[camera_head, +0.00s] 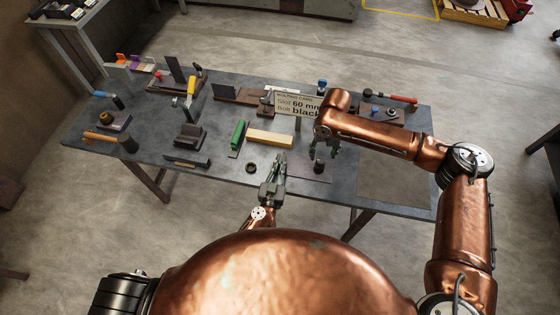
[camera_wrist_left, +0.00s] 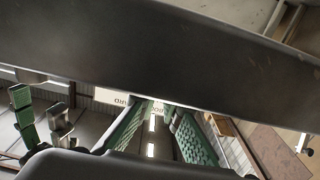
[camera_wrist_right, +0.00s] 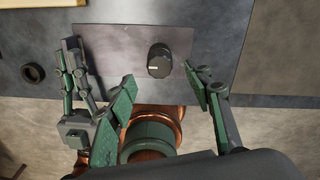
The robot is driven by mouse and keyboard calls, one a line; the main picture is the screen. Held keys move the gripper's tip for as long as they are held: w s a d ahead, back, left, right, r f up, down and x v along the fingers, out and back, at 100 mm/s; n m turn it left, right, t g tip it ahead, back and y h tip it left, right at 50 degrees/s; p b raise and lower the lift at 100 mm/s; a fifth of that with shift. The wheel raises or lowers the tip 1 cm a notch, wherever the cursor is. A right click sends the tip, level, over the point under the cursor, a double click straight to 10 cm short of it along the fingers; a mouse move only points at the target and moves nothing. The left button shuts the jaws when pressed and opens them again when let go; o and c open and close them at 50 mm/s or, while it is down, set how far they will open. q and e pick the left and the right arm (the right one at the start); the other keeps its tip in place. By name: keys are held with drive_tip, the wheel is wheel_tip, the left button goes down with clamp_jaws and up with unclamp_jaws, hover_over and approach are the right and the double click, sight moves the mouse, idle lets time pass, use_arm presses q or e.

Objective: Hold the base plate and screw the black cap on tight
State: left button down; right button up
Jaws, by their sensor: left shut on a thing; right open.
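The base plate (camera_head: 306,174) is a flat brown-grey sheet near the front edge of the table. It also shows in the right wrist view (camera_wrist_right: 118,45). The black cap (camera_head: 319,166) is a short ribbed cylinder standing over the plate, with a pale mark on top in the right wrist view (camera_wrist_right: 159,61). Whether its thread is engaged is hidden. My left gripper (camera_head: 279,160) is shut on the plate's left side. My right gripper (camera_head: 325,150) is open above the cap, its fingers spread on both sides and apart from it in the right wrist view (camera_wrist_right: 162,80).
A dark ring (camera_head: 251,168) lies left of the plate. A pale wooden block (camera_head: 270,137) and a green-handled tool (camera_head: 238,134) lie behind it. A sign (camera_head: 299,104) stands behind my right forearm. Several tools crowd the table's left; its front right (camera_head: 395,185) is clear.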

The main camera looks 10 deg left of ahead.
sight(321, 160)
drive_tip(key=shift+f, duration=3)
drive_tip(key=shift+c, duration=0.4)
clamp_jaws()
